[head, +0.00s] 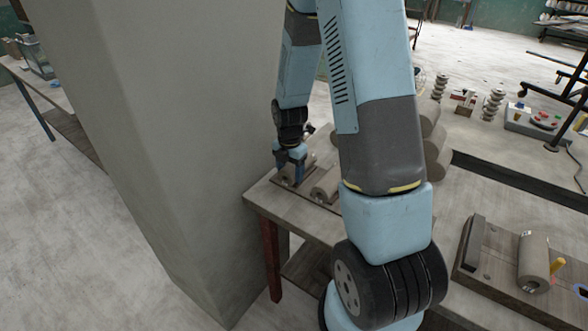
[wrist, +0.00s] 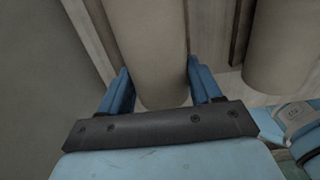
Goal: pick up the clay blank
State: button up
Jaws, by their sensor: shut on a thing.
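A beige-grey clay blank (wrist: 148,45), a smooth cylinder, lies between the two blue fingers of my gripper (wrist: 160,92) in the wrist view. The fingers are on either side of its near end, and my gripper is shut on it. In the head view my gripper (head: 290,172) points down at the wooden table's left end, and the held blank (head: 289,181) is mostly hidden by the fingers. I cannot tell whether the blank is clear of the surface below it.
A second cylinder (wrist: 279,45) lies close to the right, also visible in the head view (head: 326,184). Stacked cylinders (head: 438,155) stand behind my arm. A grey pillar (head: 180,130) rises close to the left. Another cylinder (head: 534,258) lies on a board at the right.

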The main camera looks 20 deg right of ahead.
jog(key=c, duration=0.9)
